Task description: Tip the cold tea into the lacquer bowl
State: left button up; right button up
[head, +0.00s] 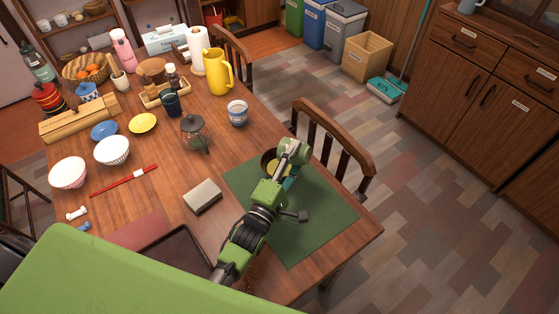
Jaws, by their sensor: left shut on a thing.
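My left arm reaches over the green mat (310,235) at the table's near right. My left gripper (289,172) is shut on a small teal thing (291,184), probably a cup, mostly hidden behind the wrist; its tilt and contents cannot be told. A dark bowl (266,164) with a yellowish inside, likely the lacquer bowl, is at the mat's far edge, close beside the gripper and partly covered by the arm. Whether the teal thing touches the bowl cannot be told. My right gripper is not in view.
A grey box (203,196) and a dark tray (178,250) lie left of the mat. A chair (335,140) stands at the right edge. The mat's near part is clear.

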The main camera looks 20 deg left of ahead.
aim_at(282, 153)
pick_arm(q)
jog(key=shift+w+a+r+n+y+p, duration=0.15)
jog(key=shift+a+r+n+p, duration=0.25)
jog(key=shift+n, duration=0.6)
jog(key=shift+s+a+r+n+y+p, duration=0.1)
jog(key=shift+a+r+n+y+p, duration=0.25)
jog(key=shift+n, duration=0.65)
dwell(0.9)
jog(key=shift+w+a+r+n, duration=0.1)
jog(key=shift+a+n, duration=0.35)
jog(key=shift+n, duration=0.65)
jog(key=shift+w+a+r+n, duration=0.1)
jog(key=shift+a+n, duration=0.3)
jog(key=shift+n, duration=0.7)
dwell(1.0)
dwell(0.8)
jog(key=shift+d+f+m, duration=0.15)
jog(key=shift+d+m, duration=0.15)
jog(key=shift+m, duration=0.3)
jog(key=m, duration=0.1)
jog(key=d+m, duration=0.1)
jog(key=m, duration=0.2)
jog(key=shift+s+d+f+h, duration=0.15)
jog(key=shift+d+f+h, duration=0.15)
jog(key=shift+f, duration=0.1)
